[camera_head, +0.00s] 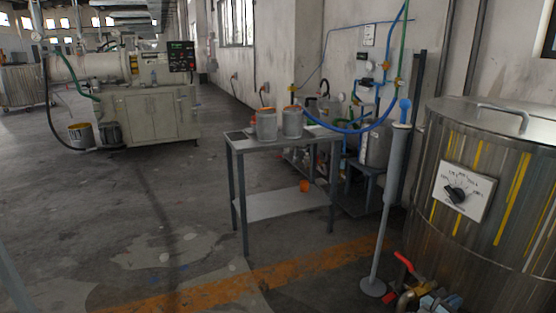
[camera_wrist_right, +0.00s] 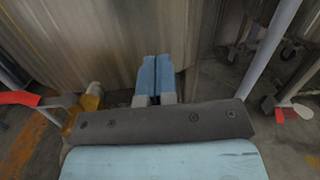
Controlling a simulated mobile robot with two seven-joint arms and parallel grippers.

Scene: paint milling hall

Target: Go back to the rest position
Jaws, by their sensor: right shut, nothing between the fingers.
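My right gripper (camera_head: 440,300) shows at the bottom edge of the head view, low beside the large metal tank (camera_head: 510,160). In the right wrist view its two blue fingers (camera_wrist_right: 155,76) are pressed together with nothing between them, and the tank wall is behind them. A brass valve (camera_head: 406,300) with a red lever (camera_head: 404,262) is just left of the gripper. The valve also shows in the right wrist view (camera_wrist_right: 84,106), apart from the fingers. My left gripper is not in view.
A dial panel (camera_head: 480,180) is on the tank's front. A grey post (camera_head: 385,215) on a round foot stands left of the tank. A small metal table (camera_head: 280,147) holds two cans (camera_head: 266,125). A milling machine (camera_head: 150,115) is behind. The floor at left is mostly clear.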

